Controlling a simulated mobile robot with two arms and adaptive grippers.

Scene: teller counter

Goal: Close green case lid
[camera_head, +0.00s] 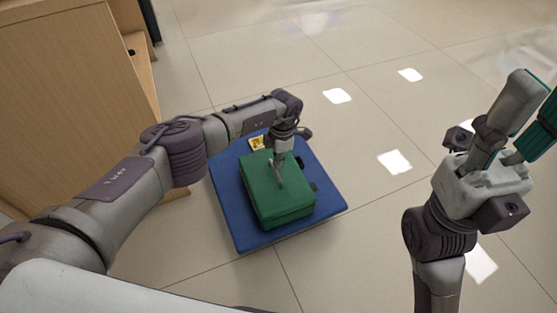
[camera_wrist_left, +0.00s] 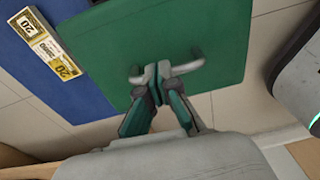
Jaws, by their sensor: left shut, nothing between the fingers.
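Dark fittings show at the case's right side. My left gripper (camera_head: 279,183) points down over the lid, shut and empty. In the left wrist view its fingertips (camera_wrist_left: 155,88) are together over the green lid surface (camera_wrist_left: 110,55); I cannot tell if they touch it. My right gripper (camera_head: 525,115) is raised at the right, away from the case, its fingers apart with nothing visible between them.
A yellow-and-white banded banknote bundle (camera_head: 257,142) lies on the mat beyond the case; it also shows in the left wrist view (camera_wrist_left: 48,45). A wooden counter (camera_head: 65,100) stands at the left. The tiled floor (camera_head: 370,110) to the right is clear.

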